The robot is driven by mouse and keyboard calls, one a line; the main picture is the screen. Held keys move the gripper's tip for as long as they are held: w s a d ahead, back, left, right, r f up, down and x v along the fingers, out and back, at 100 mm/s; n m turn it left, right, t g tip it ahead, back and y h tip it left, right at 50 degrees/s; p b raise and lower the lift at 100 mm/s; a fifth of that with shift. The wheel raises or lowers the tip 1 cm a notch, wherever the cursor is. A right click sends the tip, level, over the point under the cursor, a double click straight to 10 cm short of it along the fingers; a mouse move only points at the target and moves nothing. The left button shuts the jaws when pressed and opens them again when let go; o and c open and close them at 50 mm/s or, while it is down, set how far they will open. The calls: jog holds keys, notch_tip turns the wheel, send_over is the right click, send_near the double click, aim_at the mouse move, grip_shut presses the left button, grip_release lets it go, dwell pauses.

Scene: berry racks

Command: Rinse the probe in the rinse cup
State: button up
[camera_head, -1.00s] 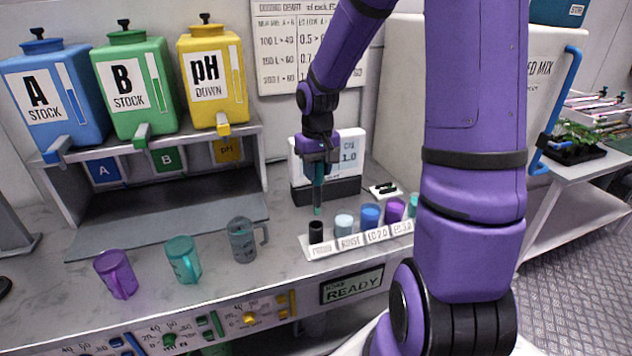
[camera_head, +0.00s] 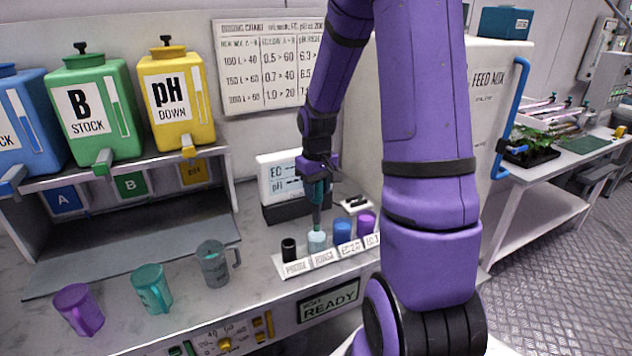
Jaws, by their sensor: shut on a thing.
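My gripper (camera_head: 318,186) is shut on the teal, dark-bodied probe (camera_head: 317,215), which points straight down. The pale blue rinse cup (camera_head: 317,241) stands in the labelled rack, second from the left. The probe's lower end meets the cup's top in the picture; how deep it is inside I cannot tell. The black probe holder (camera_head: 289,250) is left of the rinse cup and looks empty.
The white rack (camera_head: 295,268) also holds a blue cup (camera_head: 342,231) and a purple cup (camera_head: 366,223), close to the rinse cup. An EC meter (camera_head: 280,180) stands behind. Grey (camera_head: 214,264), teal (camera_head: 151,289) and purple (camera_head: 79,309) mugs stand to the left.

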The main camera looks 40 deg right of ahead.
aim_at(317, 205)
jog(key=shift+f, duration=2.8)
dwell(0.4)
